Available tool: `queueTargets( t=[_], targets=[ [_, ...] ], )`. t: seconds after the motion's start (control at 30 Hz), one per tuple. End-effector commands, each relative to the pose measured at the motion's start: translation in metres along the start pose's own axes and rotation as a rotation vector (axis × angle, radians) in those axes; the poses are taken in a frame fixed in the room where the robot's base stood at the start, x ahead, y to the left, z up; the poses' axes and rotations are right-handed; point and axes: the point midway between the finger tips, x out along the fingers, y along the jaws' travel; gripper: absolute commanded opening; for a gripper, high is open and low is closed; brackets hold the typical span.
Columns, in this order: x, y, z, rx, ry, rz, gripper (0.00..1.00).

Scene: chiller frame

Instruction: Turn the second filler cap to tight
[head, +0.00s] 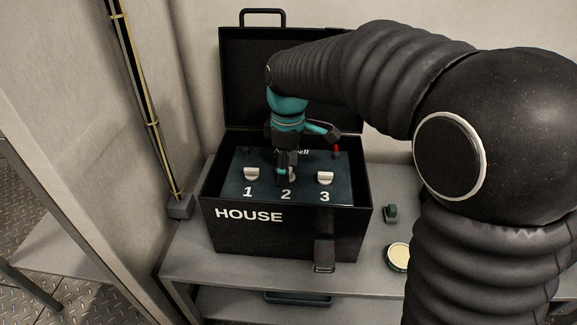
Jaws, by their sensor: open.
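The battery box (290,239) is black, marked HOUSE, and stands on a grey shelf with its lid (240,75) raised. Inside it a dark panel (230,192) carries numbered filler caps. The first cap (251,174) and the third cap (325,178) are pale and fully visible. The second cap (292,174), above the white 2, is mostly hidden behind my gripper (285,178). My gripper points down at this cap with its fingers open. I cannot tell whether the fingers touch the cap.
A small green object (390,213) and a round tin with a pale top (398,256) are on the shelf (200,266) right of the box. The raised lid is behind my gripper. A conduit (145,100) runs down the wall at left.

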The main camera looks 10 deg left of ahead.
Motion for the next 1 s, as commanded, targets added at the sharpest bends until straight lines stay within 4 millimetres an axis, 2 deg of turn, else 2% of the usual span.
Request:
queueTargets(
  t=[0.07,0.17,0.3,0.33,0.67,1.0],
  targets=[
    [-0.0001,0.0000,0.0000,0.000,0.000,0.000,0.62],
    [-0.0001,0.0000,0.0000,0.000,0.000,0.000,0.40],
    [-0.0002,-0.0001,0.0000,0.000,0.000,0.000,0.05],
    [-0.0002,0.0000,0.0000,0.000,0.000,0.000,0.02],
    [-0.0007,-0.0001,0.0000,0.039,0.000,-0.001,0.03],
    [-0.0016,-0.0003,0.0002,0.261,-0.002,-0.002,0.03]
  ],
)
